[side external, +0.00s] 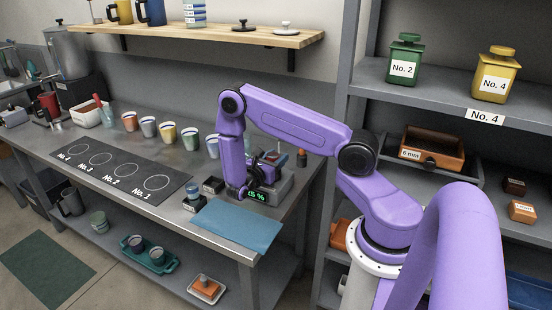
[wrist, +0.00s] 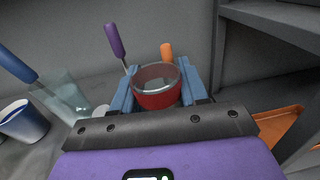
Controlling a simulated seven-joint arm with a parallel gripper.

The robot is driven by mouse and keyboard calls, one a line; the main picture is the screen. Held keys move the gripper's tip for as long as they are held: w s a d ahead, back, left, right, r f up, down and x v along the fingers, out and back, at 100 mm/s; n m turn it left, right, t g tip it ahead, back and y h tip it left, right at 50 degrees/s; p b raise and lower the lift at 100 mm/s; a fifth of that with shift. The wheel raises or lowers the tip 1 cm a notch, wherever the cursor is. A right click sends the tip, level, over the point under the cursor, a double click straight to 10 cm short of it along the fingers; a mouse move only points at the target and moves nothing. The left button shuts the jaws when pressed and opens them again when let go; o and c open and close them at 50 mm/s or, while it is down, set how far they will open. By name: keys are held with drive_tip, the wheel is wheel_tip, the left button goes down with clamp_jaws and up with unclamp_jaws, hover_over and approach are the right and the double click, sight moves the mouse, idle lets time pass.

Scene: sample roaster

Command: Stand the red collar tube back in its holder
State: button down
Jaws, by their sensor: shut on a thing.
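The red collar tube (wrist: 158,98) is between the two blue fingers of my gripper (wrist: 156,82) in the wrist view. It has a clear rim above a deep red band, and its open mouth faces the camera. My gripper is shut on it. I cannot tell which thing is the tube's holder, or whether the tube touches anything below.
In the wrist view a purple handle (wrist: 115,40) and an orange handle (wrist: 167,52) stand beyond the tube. A clear vessel (wrist: 62,98) and a blue cup (wrist: 22,122) are at left. Several cups line the bench's back. A blue mat (side external: 236,227) lies bare at the front.

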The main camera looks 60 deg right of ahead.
drive_tip(key=c, duration=0.6)
unclamp_jaws()
drive_tip(key=shift+f, duration=0.15)
drive_tip(key=w+a, duration=0.1)
drive_tip(key=a, duration=1.6)
drive_tip(key=s+a+r+m+y, duration=0.1)
drive_tip(key=s+a+r+y, duration=0.3)
drive_tip(key=s+r+y, duration=0.1)
drive_tip(key=s+a+r+m+t+y, duration=0.1)
drive_tip(key=s+a+r+y, duration=0.3)
drive_tip(key=s+y, duration=0.3)
drive_tip(key=s+a+r+m+t+y, duration=0.1)
drive_tip(key=s+a+r+y, duration=0.4)
drive_tip(key=s, duration=0.6)
drive_tip(key=shift+r+m+y, duration=0.35)
drive_tip(key=shift+m+y, duration=0.25)
drive_tip(key=shift+y, duration=0.1)
